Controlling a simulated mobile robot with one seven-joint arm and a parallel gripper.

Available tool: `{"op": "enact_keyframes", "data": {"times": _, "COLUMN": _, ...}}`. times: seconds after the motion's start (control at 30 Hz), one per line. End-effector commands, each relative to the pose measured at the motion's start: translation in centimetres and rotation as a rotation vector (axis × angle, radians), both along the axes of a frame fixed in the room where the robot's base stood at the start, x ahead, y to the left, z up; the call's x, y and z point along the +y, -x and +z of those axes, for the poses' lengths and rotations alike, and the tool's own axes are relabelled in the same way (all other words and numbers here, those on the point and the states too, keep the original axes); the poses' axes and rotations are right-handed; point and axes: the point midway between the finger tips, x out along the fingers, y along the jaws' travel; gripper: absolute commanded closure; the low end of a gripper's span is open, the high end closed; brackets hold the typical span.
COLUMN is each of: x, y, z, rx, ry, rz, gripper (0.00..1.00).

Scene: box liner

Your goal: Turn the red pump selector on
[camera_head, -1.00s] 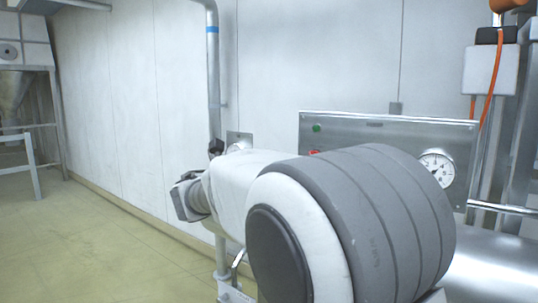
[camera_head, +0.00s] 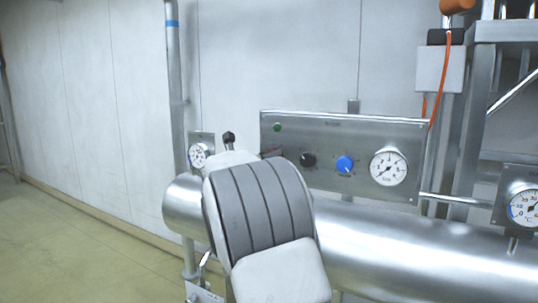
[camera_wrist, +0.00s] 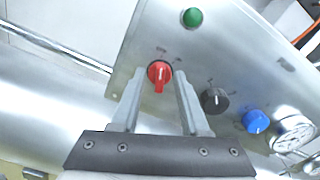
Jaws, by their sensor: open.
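The red pump selector (camera_wrist: 159,75) is a round red knob with a lever-like handle on the steel control panel (camera_wrist: 225,60). Its handle points down in the wrist view. My gripper (camera_wrist: 158,70) is open, with one finger to each side of the red selector in the picture. I cannot tell whether the fingers touch it. In the head view the panel (camera_head: 330,125) stands behind my arm, which hides my gripper and most or all of the red selector.
A green button (camera_wrist: 192,17), a black knob (camera_wrist: 214,100), a blue knob (camera_wrist: 255,121) and a gauge (camera_head: 388,168) share the panel. A large steel pipe (camera_head: 400,245) runs below it. A smaller gauge (camera_head: 198,155) stands left; open floor (camera_head: 60,240) lies farther left.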

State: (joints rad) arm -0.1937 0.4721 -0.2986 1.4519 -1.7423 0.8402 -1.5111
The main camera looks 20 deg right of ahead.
Motion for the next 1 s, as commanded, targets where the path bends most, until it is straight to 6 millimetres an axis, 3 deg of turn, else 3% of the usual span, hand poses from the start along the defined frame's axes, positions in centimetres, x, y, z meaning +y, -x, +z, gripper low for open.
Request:
{"op": "enact_keyframes", "data": {"times": 0.33, "x": -0.32, "y": -0.2, "z": 0.01, "rx": 0.0, "ry": 0.0, "rz": -0.001, "gripper": 0.57}}
{"op": "enact_keyframes", "data": {"times": 0.53, "x": -0.3, "y": -0.2, "z": 0.0, "rx": 0.0, "ry": 0.0, "rz": -0.001, "gripper": 0.93}}
{"op": "enact_keyframes", "data": {"times": 0.6, "x": -0.29, "y": -0.19, "z": 0.01, "rx": 0.0, "ry": 0.0, "rz": -0.001, "gripper": 1.0}}
{"op": "enact_keyframes", "data": {"times": 1.0, "x": -0.29, "y": -0.18, "z": -0.07, "rx": -0.012, "ry": -0.009, "rz": -0.001, "gripper": 1.0}}
